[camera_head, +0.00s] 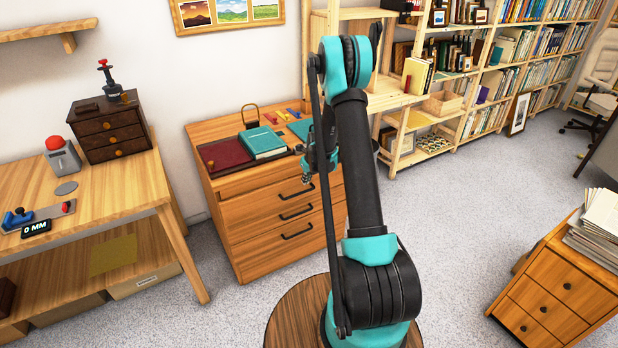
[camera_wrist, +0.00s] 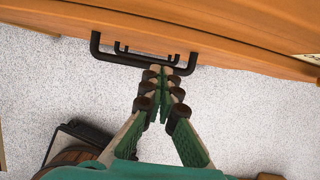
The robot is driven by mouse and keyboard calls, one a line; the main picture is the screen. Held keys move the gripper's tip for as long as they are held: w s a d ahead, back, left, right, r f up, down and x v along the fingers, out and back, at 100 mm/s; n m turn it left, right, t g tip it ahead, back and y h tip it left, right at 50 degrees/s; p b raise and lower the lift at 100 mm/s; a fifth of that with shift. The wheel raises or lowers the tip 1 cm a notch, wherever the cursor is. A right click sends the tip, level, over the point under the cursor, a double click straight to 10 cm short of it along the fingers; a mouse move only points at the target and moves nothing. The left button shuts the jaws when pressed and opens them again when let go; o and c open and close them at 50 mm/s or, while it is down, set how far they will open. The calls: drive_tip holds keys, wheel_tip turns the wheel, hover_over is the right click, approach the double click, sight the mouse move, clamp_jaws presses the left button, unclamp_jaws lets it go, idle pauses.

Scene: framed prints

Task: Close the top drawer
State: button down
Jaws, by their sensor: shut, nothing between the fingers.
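A wooden cabinet (camera_head: 232,228) with three stacked drawers stands against the wall, each with a black bar handle. My gripper (camera_head: 306,178) is shut and empty in front of the top drawer. In the wrist view its fingertips (camera_wrist: 161,72) are together at the top handle's bar; contact is unclear. My arm hides part of the cabinet's right side.
A red mat (camera_head: 222,153), teal book (camera_head: 262,142) and small items lie on the cabinet top. A workbench (camera_head: 110,200) with a small dark chest (camera_head: 110,128) stands left. Shelves (camera_head: 455,125) stand behind right; another drawer cabinet (camera_head: 560,285) is lower right. Carpet between is clear.

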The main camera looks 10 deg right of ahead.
sight(300, 176)
drive_tip(key=shift+w+a, duration=0.25)
drive_tip(key=shift+w, duration=0.45)
drive_tip(key=shift+w+a, duration=0.2)
drive_tip(key=shift+w, duration=0.45)
drive_tip(key=shift+w+a+r, duration=0.1)
drive_tip(key=shift+w+a, duration=0.1)
drive_tip(key=shift+w, duration=0.4)
drive_tip(key=shift+w+a, duration=0.15)
drive_tip(key=shift+w, duration=0.4)
